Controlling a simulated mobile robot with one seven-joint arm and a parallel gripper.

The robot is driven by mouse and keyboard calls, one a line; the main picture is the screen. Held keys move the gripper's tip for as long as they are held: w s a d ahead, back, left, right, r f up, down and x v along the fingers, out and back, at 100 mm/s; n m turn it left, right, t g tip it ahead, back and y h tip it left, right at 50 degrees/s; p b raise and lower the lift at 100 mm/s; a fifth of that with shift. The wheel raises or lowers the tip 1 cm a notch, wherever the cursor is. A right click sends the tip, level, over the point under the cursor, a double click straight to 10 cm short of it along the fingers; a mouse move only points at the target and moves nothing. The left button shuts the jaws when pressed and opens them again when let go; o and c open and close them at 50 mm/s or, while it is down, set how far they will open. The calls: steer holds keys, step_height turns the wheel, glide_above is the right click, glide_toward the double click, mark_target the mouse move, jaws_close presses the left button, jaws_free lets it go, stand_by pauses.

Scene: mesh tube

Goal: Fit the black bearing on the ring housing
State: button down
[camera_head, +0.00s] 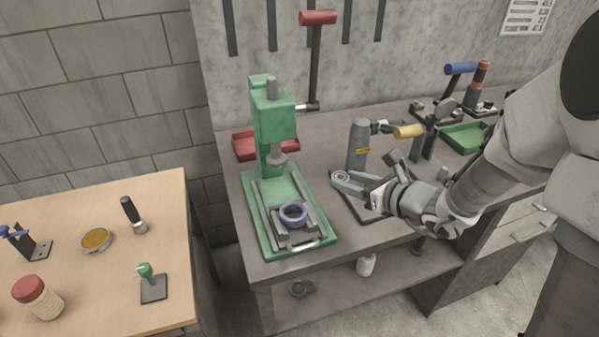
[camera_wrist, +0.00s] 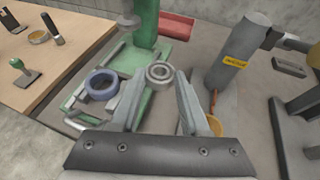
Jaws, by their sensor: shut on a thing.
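The ring housing (camera_head: 293,214) is a blue-violet ring lying in the bed of the green press (camera_head: 272,110), below its ram. It also shows in the wrist view (camera_wrist: 102,83), left of my fingers. The bearing (camera_wrist: 160,72) looks grey with a darker inner ring, not plainly black. My gripper (camera_head: 350,183) is shut on it, with the bearing between the fingertips in the wrist view (camera_wrist: 158,82). In the head view the bearing (camera_head: 340,176) shows small at the fingertips, to the right of the press and apart from the housing.
A grey cylinder with a yellow label (camera_head: 359,145) stands behind my gripper. A red tray (camera_head: 245,146) lies behind the press, and a green tray (camera_head: 465,137) at the right. The press's red-handled lever (camera_head: 317,60) rises behind. A wooden table (camera_head: 90,250) with several small items stands left.

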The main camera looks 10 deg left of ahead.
mark_target(303, 215)
steer(key=s+a+n+g, duration=0.1)
steer(key=a, duration=0.2)
steer(key=s+a+r+n+g+y+p, duration=0.1)
steer(key=s+a+g, duration=0.1)
steer(key=a, duration=0.1)
steer(key=s+a+r+n+g+y, duration=0.1)
steer(key=a+n, duration=0.1)
steer(key=shift+s+a+r, duration=0.2)
steer(key=shift+s+a, duration=0.15)
steer(key=shift+a, duration=0.05)
steer(key=shift+s+a+f, duration=0.1)
steer(key=shift+a, duration=0.05)
step_height(303, 215, down, 5)
steer(key=b, duration=0.3)
steer(key=shift+f+b, duration=0.2)
steer(key=shift+b, duration=0.2)
steer(key=shift+f+b, duration=0.35)
steer(key=shift+b, duration=0.1)
steer(key=shift+f+b, duration=0.85)
steer(key=shift+b, duration=0.15)
stand_by(0.7)
steer(key=shift+c, duration=1.6)
jaws_free()
